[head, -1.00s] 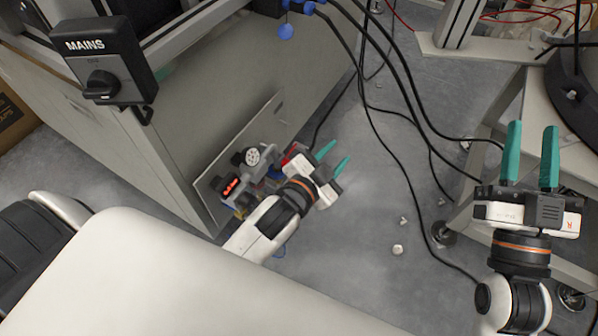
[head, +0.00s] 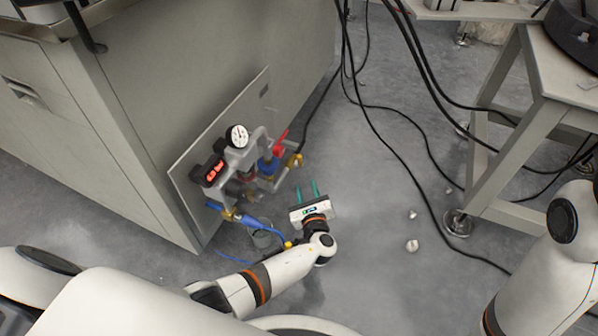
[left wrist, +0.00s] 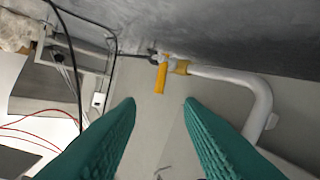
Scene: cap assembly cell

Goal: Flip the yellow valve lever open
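The yellow valve lever (left wrist: 161,78) shows in the left wrist view, hanging from a brass fitting (left wrist: 181,67) at the end of a pale pipe. It appears just beyond the gap between my fingertips, apart from both. In the head view the yellow part (head: 296,160) is small, at the right end of the pipework. My left gripper (head: 307,188) is below it there, its green fingers apart and empty. The fingers also frame the left wrist view (left wrist: 160,104). My right arm shows at the right edge of the head view, but its gripper is out of the picture.
The valve panel (head: 187,170) on the cabinet carries a gauge (head: 237,136), a red lever (head: 280,143) and a lit red display (head: 214,171). Black cables and a metal stand (head: 497,165) are to the right. Floor between is mostly clear.

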